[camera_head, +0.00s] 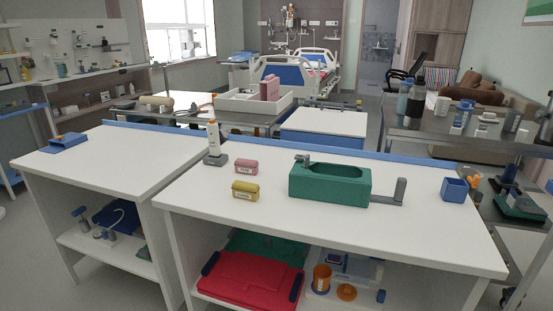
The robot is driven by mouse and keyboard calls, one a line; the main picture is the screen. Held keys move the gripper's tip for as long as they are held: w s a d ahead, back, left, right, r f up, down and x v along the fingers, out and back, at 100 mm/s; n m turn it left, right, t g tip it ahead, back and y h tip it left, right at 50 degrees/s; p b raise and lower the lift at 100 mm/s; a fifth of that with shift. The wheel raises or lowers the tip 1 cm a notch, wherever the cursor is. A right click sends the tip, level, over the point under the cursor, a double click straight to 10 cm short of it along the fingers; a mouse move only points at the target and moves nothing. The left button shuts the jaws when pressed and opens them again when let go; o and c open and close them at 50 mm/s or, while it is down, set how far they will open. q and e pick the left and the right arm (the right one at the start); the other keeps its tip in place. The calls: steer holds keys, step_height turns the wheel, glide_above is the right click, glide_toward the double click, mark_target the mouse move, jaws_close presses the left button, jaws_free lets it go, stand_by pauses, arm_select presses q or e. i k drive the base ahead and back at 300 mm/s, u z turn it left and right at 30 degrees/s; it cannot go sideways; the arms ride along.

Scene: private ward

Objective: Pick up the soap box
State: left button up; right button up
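Two small labelled boxes lie on the white table, and their labels are too small to read. One is a pink box (246,166). The other is a yellow box (245,190), just in front of the pink one. I cannot tell which of them is the soap box. Both rest flat on the table top, apart from each other, left of the green basin. Neither of my grippers shows in the view, and nothing is touching the boxes.
A white bottle on a grey stand (214,145) is left of the boxes. A green basin (330,185) with a grey tap and a grey bracket (388,194) stands to the right. A blue cup (454,190) is near the right edge. The table's front strip (330,230) is clear.

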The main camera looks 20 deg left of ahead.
mark_target(243, 166)
steer(key=z, duration=0.25)
steer(key=k, duration=0.35)
steer(key=u, duration=1.7)
steer(key=i, duration=1.65)
steer(key=z, duration=0.6)
